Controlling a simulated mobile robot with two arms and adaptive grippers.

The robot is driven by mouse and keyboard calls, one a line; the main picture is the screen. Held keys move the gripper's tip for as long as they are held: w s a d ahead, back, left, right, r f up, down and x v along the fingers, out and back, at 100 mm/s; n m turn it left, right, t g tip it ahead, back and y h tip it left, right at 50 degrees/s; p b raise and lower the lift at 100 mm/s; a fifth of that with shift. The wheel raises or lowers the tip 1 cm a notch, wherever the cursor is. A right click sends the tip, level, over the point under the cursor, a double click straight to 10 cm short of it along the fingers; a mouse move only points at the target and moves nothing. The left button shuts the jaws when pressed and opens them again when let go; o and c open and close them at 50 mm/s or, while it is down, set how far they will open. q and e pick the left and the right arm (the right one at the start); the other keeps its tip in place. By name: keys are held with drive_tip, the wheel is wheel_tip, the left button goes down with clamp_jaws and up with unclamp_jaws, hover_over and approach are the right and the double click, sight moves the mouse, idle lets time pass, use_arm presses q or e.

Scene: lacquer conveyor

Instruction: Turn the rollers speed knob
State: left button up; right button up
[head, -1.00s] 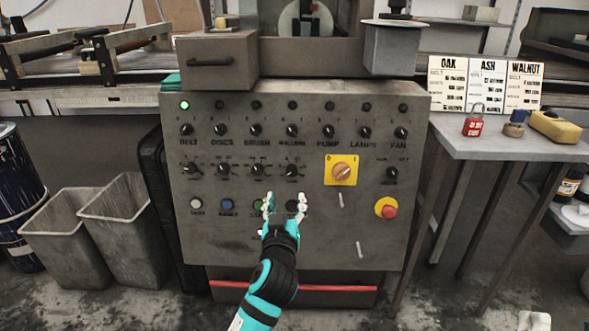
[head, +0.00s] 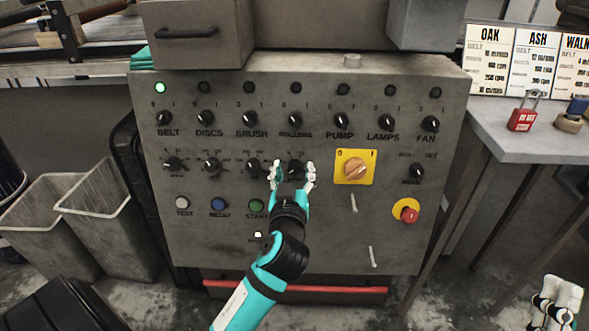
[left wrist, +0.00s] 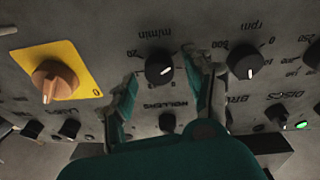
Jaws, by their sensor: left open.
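The rollers speed knob (head: 295,167) is a black dial in the lower knob row, under the ROLLERS switch (head: 295,121). In the left wrist view the speed knob (left wrist: 159,69) carries a white pointer line and an m/min scale. My left gripper (head: 292,173) is open, with its fingertips on either side of this knob; the gripper also shows in the left wrist view (left wrist: 164,80). I cannot tell whether the fingers touch the knob. My right gripper (head: 556,302) is low at the right edge of the head view, away from the panel; its jaw state is unclear.
To the left is the brush speed knob (head: 254,167). To the right is an orange rotary switch on a yellow plate (head: 341,179), with a red stop button (head: 407,211) lower down. Bins (head: 97,215) stand left; a table (head: 520,140) stands right.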

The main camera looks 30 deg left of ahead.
use_arm(q)
drive_tip(key=shift+c, duration=0.3)
clamp_jaws()
